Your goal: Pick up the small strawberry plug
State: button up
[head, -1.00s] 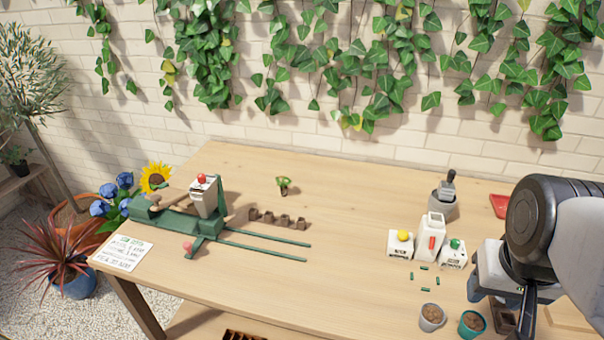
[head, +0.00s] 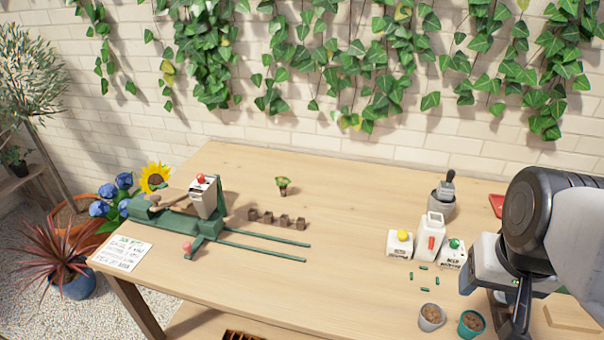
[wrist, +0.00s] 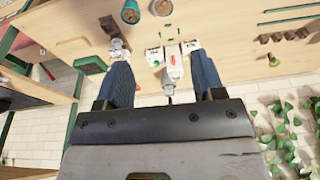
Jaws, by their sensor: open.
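The small strawberry plug (head: 283,184) is a tiny green leafy plant standing on the bare tabletop behind the row of brown cubes in the head view. It also shows in the wrist view (wrist: 273,60), near the table edge at right. My gripper (wrist: 156,48) is open in the wrist view, with its two dark blue fingers apart and nothing held between them. In the head view my gripper (head: 514,312) is at the lower right, far from the plug; its fingertips are hard to make out there.
Several brown cubes (head: 278,219) sit in a row near green rails (head: 262,243) and a green device (head: 165,217). White containers (head: 432,236), a grey pot with a scoop (head: 442,205) and soil-filled pots (head: 431,318) stand at right. The middle of the table (head: 340,200) is clear.

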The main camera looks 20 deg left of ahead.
jog(key=w+a+m+g+y, duration=0.1)
jog(key=w+a+m+y, duration=0.1)
jog(key=w+a, duration=0.5)
jog(key=w+a+m+g+y, duration=0.1)
jog(key=w+a+m+y, duration=0.2)
jog(key=w, duration=0.7)
jog(key=m+g+y, duration=0.2)
jog(key=m+y, duration=0.4)
jog(key=m, duration=0.2)
send_over(285, 186)
jog(key=s+d, duration=0.4)
jog(key=d, duration=0.4)
jog(key=s+d, duration=0.5)
jog(key=d, duration=0.2)
notch_tip(285, 186, down, 15)
jog(key=w+a+f+m, duration=0.1)
jog(key=w+a+f, duration=0.2)
jog(key=f, duration=0.1)
jog(key=w+a+f+m+t+y, duration=0.1)
jog(key=w+a+f+m, duration=0.1)
jog(key=w+a+f, duration=0.1)
jog(key=w+a+f+m+y, duration=0.1)
jog(key=w+a+f, duration=0.1)
jog(key=a+f, duration=0.2)
jog(key=shift+w+f, duration=0.4)
jog(key=shift+f, duration=0.25)
jog(key=shift+w+a+f+m, duration=0.1)
jog(key=shift+f+m, duration=0.05)
jog(key=shift+m, duration=0.15)
jog(key=shift+a, duration=0.15)
